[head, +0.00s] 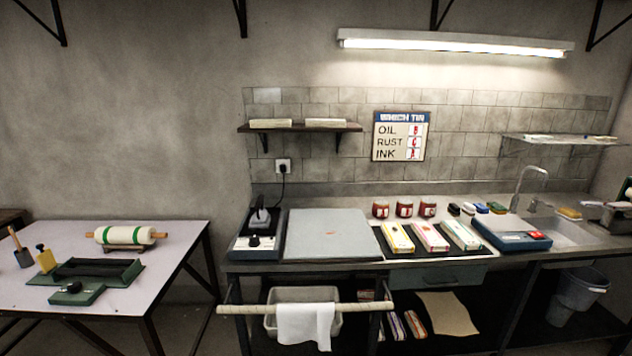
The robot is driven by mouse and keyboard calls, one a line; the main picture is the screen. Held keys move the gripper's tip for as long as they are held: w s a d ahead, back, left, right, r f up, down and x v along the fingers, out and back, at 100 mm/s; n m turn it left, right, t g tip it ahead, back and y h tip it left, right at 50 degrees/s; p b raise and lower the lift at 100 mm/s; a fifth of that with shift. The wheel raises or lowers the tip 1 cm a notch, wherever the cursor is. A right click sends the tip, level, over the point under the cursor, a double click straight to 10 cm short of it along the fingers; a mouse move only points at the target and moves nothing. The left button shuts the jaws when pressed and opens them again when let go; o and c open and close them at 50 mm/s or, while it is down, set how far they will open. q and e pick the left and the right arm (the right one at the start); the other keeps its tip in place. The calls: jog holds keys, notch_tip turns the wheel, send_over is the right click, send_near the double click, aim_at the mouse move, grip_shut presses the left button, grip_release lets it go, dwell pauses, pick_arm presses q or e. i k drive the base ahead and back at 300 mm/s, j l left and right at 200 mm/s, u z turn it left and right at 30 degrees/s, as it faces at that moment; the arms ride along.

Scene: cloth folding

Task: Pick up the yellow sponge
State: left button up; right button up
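A small yellow sponge-like block (570,213) lies at the right end of the counter, beside the sink (548,232). It is small in the head view, and its exact shape and underside are hard to make out. The steel tap (527,185) stands to its left. Neither of my grippers shows in this view, so nothing is seen held.
A blue case (505,238) sits left of the sink. Several small dark, blue and green blocks (482,208) lie behind it. A grey metal object (606,212) stands at the far right. Boxes (430,237), red tins (404,210) and a grey board (328,235) fill the counter.

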aim_at(496, 208)
jog(key=z, duration=1.3)
jog(key=i+l, duration=0.2)
jog(key=i, duration=0.25)
jog(key=i+l+z, duration=0.1)
jog(key=i, duration=0.4)
jog(key=i+l, duration=0.25)
jog(key=i, duration=0.2)
jog(key=i+l+z, duration=0.1)
jog(key=i, duration=0.4)
jog(key=l, duration=0.1)
